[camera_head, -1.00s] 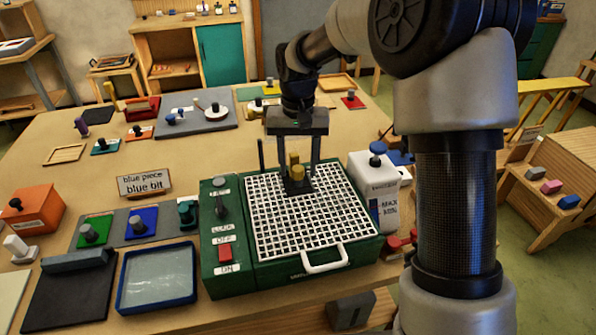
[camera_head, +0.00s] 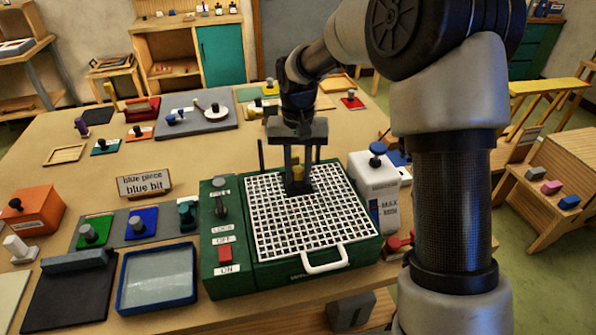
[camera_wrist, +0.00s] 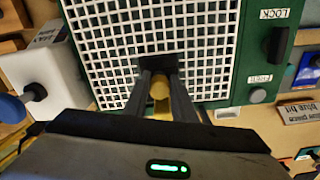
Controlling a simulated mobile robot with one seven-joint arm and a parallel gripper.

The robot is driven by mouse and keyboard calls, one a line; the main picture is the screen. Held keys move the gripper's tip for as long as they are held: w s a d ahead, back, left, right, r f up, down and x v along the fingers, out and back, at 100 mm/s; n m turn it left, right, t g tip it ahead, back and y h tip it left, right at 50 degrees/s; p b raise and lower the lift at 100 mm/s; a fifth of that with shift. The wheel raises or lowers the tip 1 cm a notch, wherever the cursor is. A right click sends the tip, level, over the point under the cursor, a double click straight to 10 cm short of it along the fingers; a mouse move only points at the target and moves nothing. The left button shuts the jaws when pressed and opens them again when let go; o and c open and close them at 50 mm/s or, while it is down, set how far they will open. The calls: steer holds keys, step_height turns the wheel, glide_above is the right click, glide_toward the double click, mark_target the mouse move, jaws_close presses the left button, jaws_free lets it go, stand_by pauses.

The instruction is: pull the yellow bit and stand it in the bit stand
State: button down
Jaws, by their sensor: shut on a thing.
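The yellow bit (camera_head: 298,172) stands upright in the dark holder at the back of the white grid on the green grinder (camera_head: 222,262). My gripper (camera_head: 298,180) points down over it, with one finger on each side, shut on it. The wrist view also shows the yellow bit (camera_wrist: 160,91) between the fingers, at the dark block on the grid. The fingers hide much of the bit, and I cannot tell whether it has risen from its seat. I cannot make out for certain which thing is the bit stand.
The grinder's left panel has a lock knob (camera_head: 221,208) and a red switch (camera_head: 225,254). A white bottle (camera_head: 373,182) with a blue cap stands close on the right. A sign (camera_head: 144,185) reads "blue piece, blue bit". Open tabletop lies behind the sign.

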mark_target(298, 170)
steer(key=shift+r+p, duration=0.65)
steer(key=shift+r, duration=0.25)
stand_by(1.0)
steer(key=shift+r+p, duration=0.55)
steer(key=shift+r, duration=0.2)
